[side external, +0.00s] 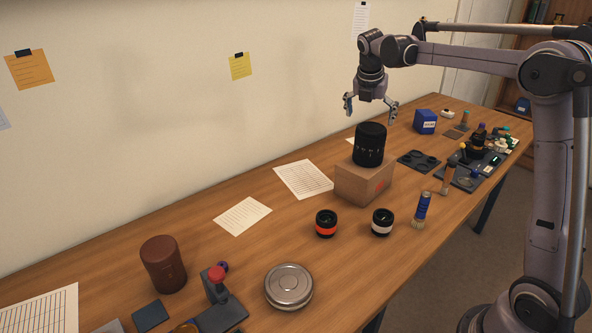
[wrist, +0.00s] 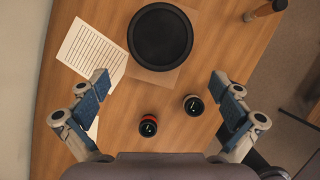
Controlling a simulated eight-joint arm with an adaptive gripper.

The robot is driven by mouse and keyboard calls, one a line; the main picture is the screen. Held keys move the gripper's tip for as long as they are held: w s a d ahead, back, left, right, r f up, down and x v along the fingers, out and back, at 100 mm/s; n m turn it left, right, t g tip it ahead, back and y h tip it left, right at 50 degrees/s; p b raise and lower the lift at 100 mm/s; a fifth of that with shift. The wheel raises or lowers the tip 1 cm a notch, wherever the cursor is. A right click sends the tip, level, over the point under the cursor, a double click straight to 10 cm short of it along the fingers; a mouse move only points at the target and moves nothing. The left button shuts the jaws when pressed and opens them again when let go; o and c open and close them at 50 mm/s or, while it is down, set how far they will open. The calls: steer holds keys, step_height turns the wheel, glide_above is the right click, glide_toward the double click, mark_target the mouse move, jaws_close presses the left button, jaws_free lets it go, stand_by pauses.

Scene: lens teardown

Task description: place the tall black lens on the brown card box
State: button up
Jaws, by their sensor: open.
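The tall black lens (side external: 369,145) stands upright on top of the brown card box (side external: 352,184) in the side external view. In the wrist view I see the lens (wrist: 160,37) from above as a black disc, with edges of the box (wrist: 177,79) showing around it. My gripper (side external: 371,108) is above the lens in the side view, with its fingers spread wide and nothing between them. In the wrist view my gripper (wrist: 158,88) is open and empty, and the lens shows beyond the fingertips, apart from them.
A red-ringed lens (side external: 326,223) and a white-ringed lens (side external: 382,222) stand in front of the box. A dark tray (side external: 418,161) and a blue box (side external: 425,121) lie behind. Paper sheets (side external: 303,179) lie left of the box.

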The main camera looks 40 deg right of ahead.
steer(key=s+a+m+t+y, duration=0.2)
steer(key=s+a+m+t, duration=0.1)
steer(key=s+a+m, duration=0.85)
steer(key=s+a+f+m+t+y, duration=0.2)
steer(key=s+a+f+m, duration=0.5)
steer(key=s+a+m, duration=0.3)
steer(key=shift+a+m, duration=0.45)
steer(key=shift+a, duration=0.55)
